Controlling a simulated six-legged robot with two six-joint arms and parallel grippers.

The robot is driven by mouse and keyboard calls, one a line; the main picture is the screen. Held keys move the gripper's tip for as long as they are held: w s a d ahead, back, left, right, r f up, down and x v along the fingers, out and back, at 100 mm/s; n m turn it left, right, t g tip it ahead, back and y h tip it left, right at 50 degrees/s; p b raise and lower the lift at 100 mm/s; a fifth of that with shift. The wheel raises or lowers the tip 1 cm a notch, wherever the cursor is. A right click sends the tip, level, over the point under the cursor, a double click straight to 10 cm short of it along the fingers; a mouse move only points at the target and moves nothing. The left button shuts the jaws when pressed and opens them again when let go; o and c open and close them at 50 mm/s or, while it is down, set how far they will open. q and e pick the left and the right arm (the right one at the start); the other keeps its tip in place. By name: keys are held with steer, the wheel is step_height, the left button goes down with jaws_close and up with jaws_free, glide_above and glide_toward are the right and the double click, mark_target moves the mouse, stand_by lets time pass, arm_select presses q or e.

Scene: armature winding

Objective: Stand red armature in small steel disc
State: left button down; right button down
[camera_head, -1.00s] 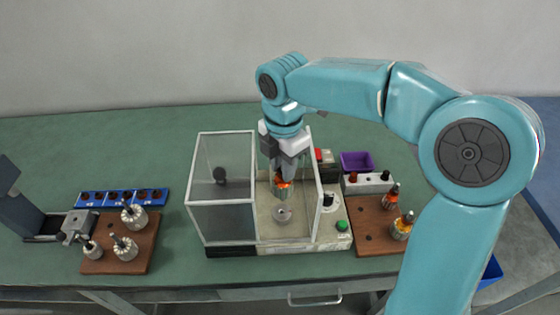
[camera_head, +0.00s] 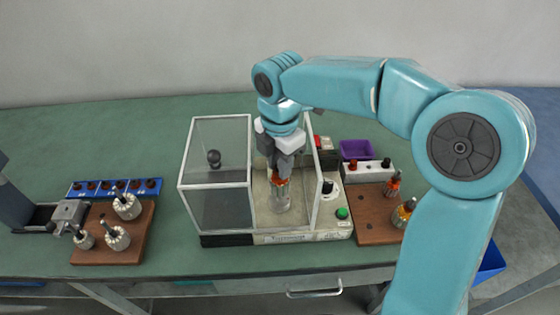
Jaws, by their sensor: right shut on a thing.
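My right gripper (camera_head: 279,168) points down inside the clear-walled tester, shut on the upper end of the red armature (camera_head: 281,192). The armature is upright, with an orange-red upper part and a grey body. Its lower end is at the small steel disc (camera_head: 282,209) on the pale base; the disc is mostly hidden by it, and I cannot tell whether the armature is fully seated.
Clear panels (camera_head: 218,180) stand left and right of my gripper. A wooden board (camera_head: 376,222) with two armatures is at right, beside a purple bin (camera_head: 356,150).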

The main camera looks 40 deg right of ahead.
steer(key=shift+f, duration=0.25)
steer(key=shift+w+f+b, duration=0.1)
steer(key=shift+f+b, duration=0.2)
steer(key=shift+f, duration=0.25)
steer(key=shift+f+b, duration=0.3)
steer(key=shift+b, duration=0.05)
steer(key=shift+f, duration=0.15)
steer(key=c, duration=0.8)
jaws_free()
